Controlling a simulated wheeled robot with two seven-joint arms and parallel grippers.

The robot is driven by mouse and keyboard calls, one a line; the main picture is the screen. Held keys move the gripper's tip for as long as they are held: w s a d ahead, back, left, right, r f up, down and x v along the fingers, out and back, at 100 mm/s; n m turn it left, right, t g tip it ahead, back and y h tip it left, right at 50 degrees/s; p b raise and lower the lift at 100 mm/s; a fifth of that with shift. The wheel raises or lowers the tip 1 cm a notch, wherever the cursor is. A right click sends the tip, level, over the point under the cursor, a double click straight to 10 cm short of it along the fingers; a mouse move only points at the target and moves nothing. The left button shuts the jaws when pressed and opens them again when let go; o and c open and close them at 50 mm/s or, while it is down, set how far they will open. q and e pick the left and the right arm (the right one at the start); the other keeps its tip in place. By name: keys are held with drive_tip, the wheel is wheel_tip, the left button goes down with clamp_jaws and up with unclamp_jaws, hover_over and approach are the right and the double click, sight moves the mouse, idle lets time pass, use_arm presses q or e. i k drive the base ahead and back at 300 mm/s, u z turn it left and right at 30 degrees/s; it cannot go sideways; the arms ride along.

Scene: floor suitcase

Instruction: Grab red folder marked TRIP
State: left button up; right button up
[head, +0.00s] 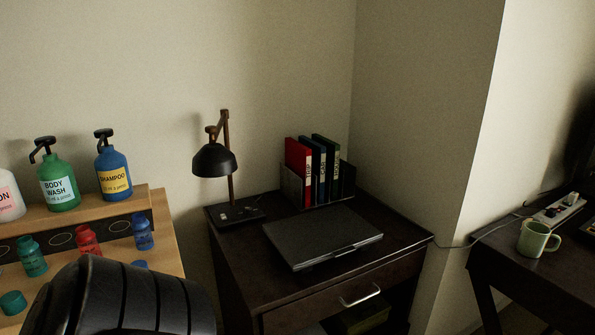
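The red folder (297,165) stands upright at the left end of a row of folders in a dark holder (288,186) at the back of the dark desk. Its white spine label has dark lettering too small to read surely. A blue folder (314,158) and a green folder (332,150) stand beside it on the right. Neither of my grippers is in view.
A closed laptop (322,237) lies on the desk in front of the holder. A black lamp (214,160) stands left of it. Pump bottles (114,174) and small bottles stand on a wooden stand at left. A mug (535,240) sits on the right table.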

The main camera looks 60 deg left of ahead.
sight(299, 157)
drive_tip(key=u, duration=0.5)
drive_tip(key=i, duration=0.4)
drive_tip(key=u, duration=1.4)
